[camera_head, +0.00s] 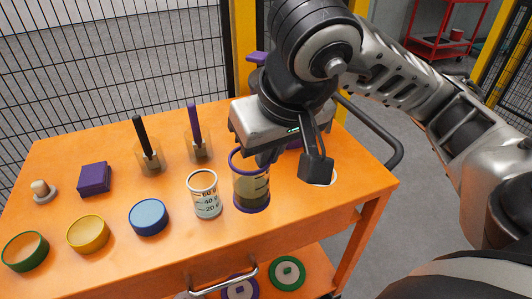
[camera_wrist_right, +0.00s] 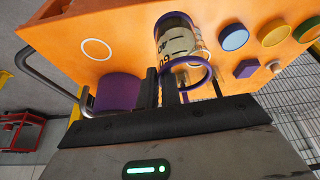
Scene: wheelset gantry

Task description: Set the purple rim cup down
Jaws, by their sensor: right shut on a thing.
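The purple rim cup (camera_head: 252,192) is a clear cup with dark markings and dark contents low inside. It is upright at the right part of the orange table, beside the white beaker. My right gripper (camera_head: 286,160) is over its right side. In the right wrist view, the fingers (camera_wrist_right: 160,92) are close together at the rim of the cup (camera_wrist_right: 178,40), shut on its wall. I cannot tell whether its base touches the table. A white ring mark (camera_head: 322,178) on the tabletop is partly hidden by the gripper; it shows whole in the wrist view (camera_wrist_right: 97,49). My left gripper is not in view.
A white-rimmed beaker (camera_head: 204,194) stands close left of the cup. Blue (camera_head: 149,217), yellow (camera_head: 88,234) and green (camera_head: 26,251) round pieces line the front left. Black (camera_head: 145,145) and purple (camera_head: 195,130) handled tools stand behind. A purple cylinder (camera_wrist_right: 118,92) is near the gripper.

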